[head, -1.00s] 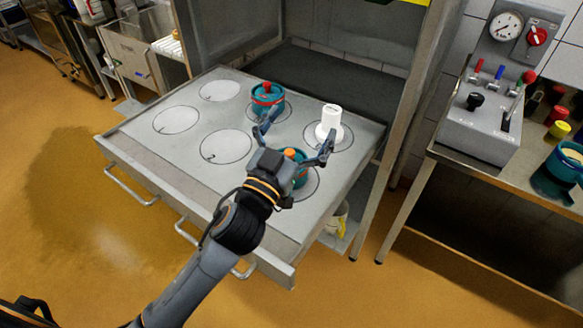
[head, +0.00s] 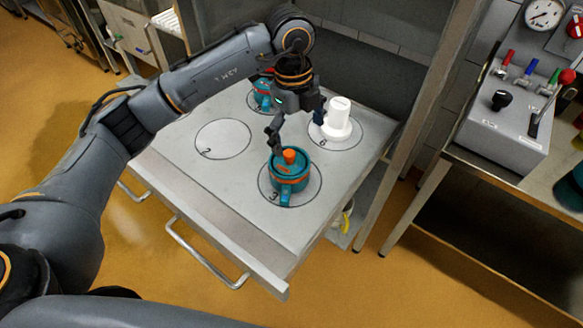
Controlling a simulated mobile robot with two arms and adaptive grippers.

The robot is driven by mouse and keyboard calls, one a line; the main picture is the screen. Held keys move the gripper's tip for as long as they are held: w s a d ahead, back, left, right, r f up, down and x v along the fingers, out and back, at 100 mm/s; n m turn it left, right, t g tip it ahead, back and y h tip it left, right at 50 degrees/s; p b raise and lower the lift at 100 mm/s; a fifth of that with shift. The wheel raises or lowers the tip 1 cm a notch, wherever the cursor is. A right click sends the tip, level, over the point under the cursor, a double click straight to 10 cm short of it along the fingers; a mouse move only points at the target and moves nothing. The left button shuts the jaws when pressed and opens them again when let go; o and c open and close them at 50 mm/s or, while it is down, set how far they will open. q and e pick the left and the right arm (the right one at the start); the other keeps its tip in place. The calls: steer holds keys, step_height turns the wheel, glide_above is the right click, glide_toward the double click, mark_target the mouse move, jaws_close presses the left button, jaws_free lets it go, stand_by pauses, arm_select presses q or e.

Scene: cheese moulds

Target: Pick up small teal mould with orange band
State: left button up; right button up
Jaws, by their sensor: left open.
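The small teal mould with the orange band (head: 290,184) stands upright on the marked circle numbered 3, near the front right of the grey tray surface (head: 218,178). It has an orange knob on top. My left gripper (head: 298,132) is open and empty, pointing down just behind and above this mould. One finger shows close to the mould's back left side; whether it touches cannot be told. The other finger is near the white mould. My right gripper is not in view.
A white mould (head: 338,122) stands on circle 6, right of my gripper. A teal mould with a red band (head: 262,96) is farther back, partly hidden by my left arm. Circle 2 is empty. A control box (head: 503,130) stands at right.

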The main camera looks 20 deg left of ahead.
mark_target(290, 153)
arm_select(q)
steer(key=shift+w+a+f+n+y, duration=0.15)
steer(key=shift+a+y, duration=0.1)
steer(key=shift+a, duration=0.3)
steer(key=shift+w+a+f+n+y, duration=0.15)
steer(key=shift+a+y, duration=0.1)
steer(key=shift+a, duration=0.25)
step_height(290, 153, down, 7)
steer(key=shift+s+d+f+p, duration=0.1)
steer(key=shift+p, duration=0.75)
step_height(290, 153, down, 4)
steer(key=shift+s+f+p, duration=0.15)
steer(key=shift+p, duration=0.8)
steer(key=shift+f, duration=0.5)
steer(key=c, duration=0.7)
steer(key=shift+c, duration=0.8)
steer(key=shift+r, duration=0.2)
